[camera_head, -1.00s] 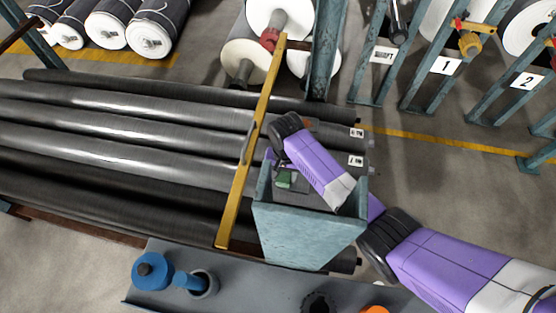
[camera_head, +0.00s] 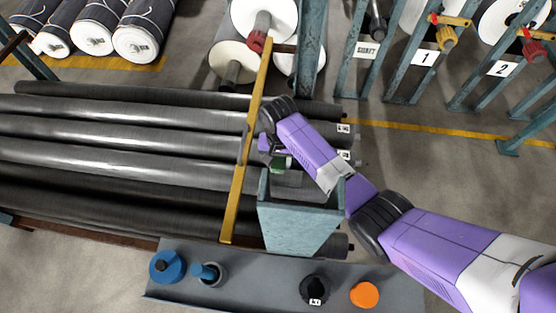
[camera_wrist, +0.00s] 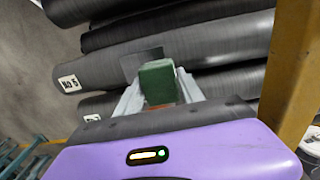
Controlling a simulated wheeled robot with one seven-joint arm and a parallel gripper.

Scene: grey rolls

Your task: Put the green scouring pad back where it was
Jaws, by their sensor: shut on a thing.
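The green scouring pad (camera_wrist: 157,82) is in my gripper (camera_wrist: 160,95), between its two pale fingers, in the wrist view. In the head view the pad (camera_head: 281,163) shows as a small green block under the end of my purple arm, near the top of the blue-grey open box (camera_head: 300,228). The pad is held up by the gripper, above or beside the box's far rim; I cannot tell which. The gripper's fingers are mostly hidden by the arm in the head view. A thin grey plate (camera_wrist: 142,62) shows behind the pad in the wrist view.
Long dark rolls (camera_head: 120,155) lie to the left and behind. A yellow upright bar (camera_head: 240,185) stands close left of the gripper. A grey shelf (camera_head: 255,280) in front carries blue parts (camera_head: 166,267), a black ring (camera_head: 314,289) and an orange disc (camera_head: 364,294).

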